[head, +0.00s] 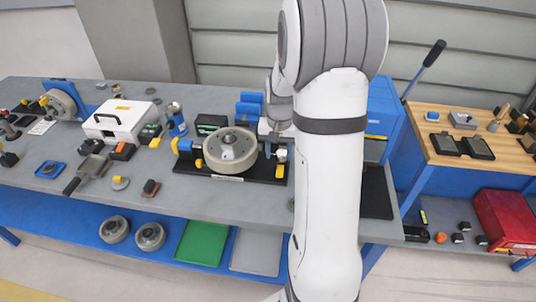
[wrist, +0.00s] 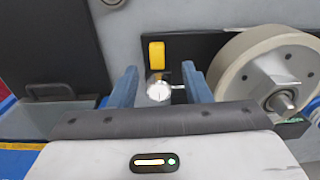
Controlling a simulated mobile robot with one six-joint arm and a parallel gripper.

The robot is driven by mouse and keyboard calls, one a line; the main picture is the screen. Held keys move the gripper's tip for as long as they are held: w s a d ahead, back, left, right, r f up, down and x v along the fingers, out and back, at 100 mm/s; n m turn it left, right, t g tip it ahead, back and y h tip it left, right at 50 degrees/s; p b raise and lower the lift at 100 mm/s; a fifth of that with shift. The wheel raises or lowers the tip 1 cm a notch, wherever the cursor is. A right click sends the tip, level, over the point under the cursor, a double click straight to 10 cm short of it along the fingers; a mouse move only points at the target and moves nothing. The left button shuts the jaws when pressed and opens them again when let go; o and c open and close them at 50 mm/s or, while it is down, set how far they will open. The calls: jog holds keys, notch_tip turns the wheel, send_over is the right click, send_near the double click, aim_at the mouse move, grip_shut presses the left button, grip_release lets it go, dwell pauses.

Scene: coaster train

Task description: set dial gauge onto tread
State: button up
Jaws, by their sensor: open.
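The dial gauge (wrist: 158,91), a small round white face with a thin stem pointing right, is in the wrist view between my open fingers. My gripper (wrist: 160,88) has one blue finger on each side of it, with visible gaps. The right finger hides the stem's end, so I cannot tell whether it touches the tread. The grey wheel (wrist: 243,72) with its broad tread is just right of the right finger. In the head view the wheel (head: 230,148) sits on a black fixture base (head: 215,180). My arm hides part of the gripper area there.
A yellow block (wrist: 156,54) stands just beyond the gauge. A white case (head: 120,117), a blue flashlight-like cylinder (head: 176,120) and small tools lie on the grey bench left of the fixture.

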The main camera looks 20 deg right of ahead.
aim_at(279, 171)
jog(key=shift+w+d+f, duration=0.25)
jog(key=shift+d+f, duration=0.2)
jog(key=shift+f, duration=0.05)
notch_tip(279, 171, down, 7)
jog(key=shift+f+p, duration=0.2)
jog(key=shift+p, duration=0.55)
jog(key=shift+c, duration=0.5)
grip_shut()
